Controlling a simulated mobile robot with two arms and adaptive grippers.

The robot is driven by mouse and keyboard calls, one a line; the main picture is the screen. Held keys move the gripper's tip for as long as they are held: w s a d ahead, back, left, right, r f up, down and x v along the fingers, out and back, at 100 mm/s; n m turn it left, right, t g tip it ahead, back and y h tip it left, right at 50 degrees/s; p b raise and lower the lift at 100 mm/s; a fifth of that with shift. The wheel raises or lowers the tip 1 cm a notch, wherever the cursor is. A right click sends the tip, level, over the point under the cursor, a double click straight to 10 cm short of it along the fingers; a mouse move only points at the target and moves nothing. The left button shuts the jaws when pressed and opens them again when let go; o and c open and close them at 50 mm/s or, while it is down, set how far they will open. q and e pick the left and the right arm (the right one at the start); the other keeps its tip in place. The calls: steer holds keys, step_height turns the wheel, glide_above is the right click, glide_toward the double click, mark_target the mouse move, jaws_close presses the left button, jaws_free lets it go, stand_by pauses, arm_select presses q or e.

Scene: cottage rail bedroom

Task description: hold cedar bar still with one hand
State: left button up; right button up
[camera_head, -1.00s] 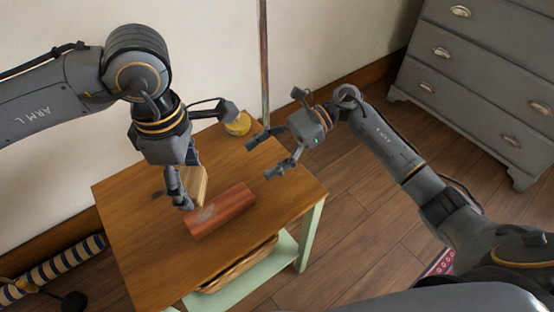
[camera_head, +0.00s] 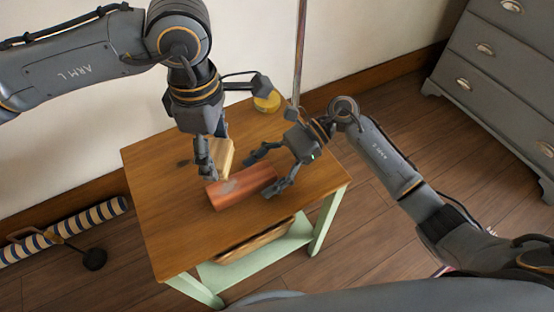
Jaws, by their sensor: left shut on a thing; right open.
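The reddish cedar bar (camera_head: 244,187) lies on the wooden table (camera_head: 165,220), with a pale patch on its top near the left end. My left gripper (camera_head: 213,158) is shut on a light wooden block (camera_head: 226,157), just behind the bar's left end; its front finger comes down close to the bar, and I cannot tell whether it touches. My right gripper (camera_head: 262,174) is open at the bar's right end, one finger behind it and one in front. Whether those fingers touch the bar is unclear.
A yellow round item (camera_head: 268,102) stands at the table's back corner. A shelf under the table holds a woven tray (camera_head: 255,243). A grey dresser (camera_head: 490,75) stands at right. A striped roll (camera_head: 65,232) and a dark round-headed object (camera_head: 94,259) lie at left.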

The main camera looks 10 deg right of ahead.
steer(key=shift+s+a+f, duration=0.1)
steer(key=shift+a+f, duration=0.05)
steer(key=shift+a, duration=0.25)
steer(key=shift+c, duration=0.2)
steer(key=c, duration=1.3)
steer(key=shift+o, duration=0.2)
